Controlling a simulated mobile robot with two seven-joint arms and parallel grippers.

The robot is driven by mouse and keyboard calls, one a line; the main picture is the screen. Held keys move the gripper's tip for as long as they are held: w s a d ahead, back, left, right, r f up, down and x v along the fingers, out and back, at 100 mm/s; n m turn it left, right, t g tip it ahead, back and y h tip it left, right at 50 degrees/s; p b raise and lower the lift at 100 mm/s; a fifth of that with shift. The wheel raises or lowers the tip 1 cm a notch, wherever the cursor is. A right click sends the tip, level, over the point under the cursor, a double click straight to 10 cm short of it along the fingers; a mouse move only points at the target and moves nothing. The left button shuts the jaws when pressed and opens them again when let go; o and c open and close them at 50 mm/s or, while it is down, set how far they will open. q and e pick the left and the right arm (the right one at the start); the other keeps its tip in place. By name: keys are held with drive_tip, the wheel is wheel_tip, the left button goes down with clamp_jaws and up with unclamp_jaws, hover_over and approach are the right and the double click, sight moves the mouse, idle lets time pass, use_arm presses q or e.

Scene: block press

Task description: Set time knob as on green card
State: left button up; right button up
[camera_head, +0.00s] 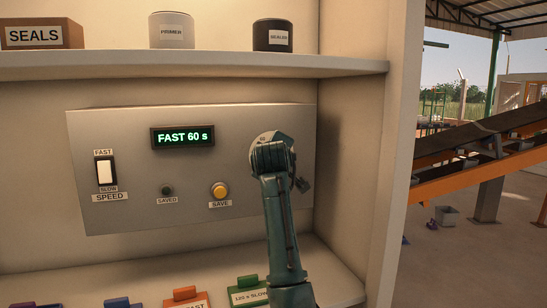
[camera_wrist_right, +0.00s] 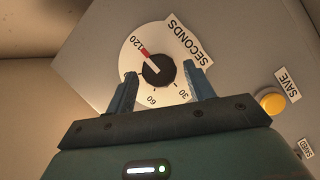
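The green card (camera_head: 248,290) stands at the bottom of the head view and appears to read "120 s SLOW". The time knob (camera_wrist_right: 158,69) is dark, on a white round dial (camera_wrist_right: 131,62) marked "SECONDS". Its red-and-white mark points close to the 120 label. The display (camera_head: 183,136) reads "FAST 60 s". My right gripper (camera_wrist_right: 161,90) is open, with one finger on each side of the knob and visible gaps to it. In the head view my right gripper (camera_head: 271,155) covers most of the dial. My left gripper is out of view.
The grey panel (camera_head: 130,135) also holds a speed switch (camera_head: 105,171), a saved lamp (camera_head: 167,190) and a yellow save button (camera_head: 219,190). An orange card (camera_head: 186,298) and a blue one (camera_head: 122,303) stand left of the green card. A shelf (camera_head: 220,65) runs above.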

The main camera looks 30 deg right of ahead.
drive_tip(key=shift+o, duration=0.5)
drive_tip(key=shift+s, duration=0.1)
drive_tip(key=b+v, duration=0.3)
drive_tip(key=v, duration=1)
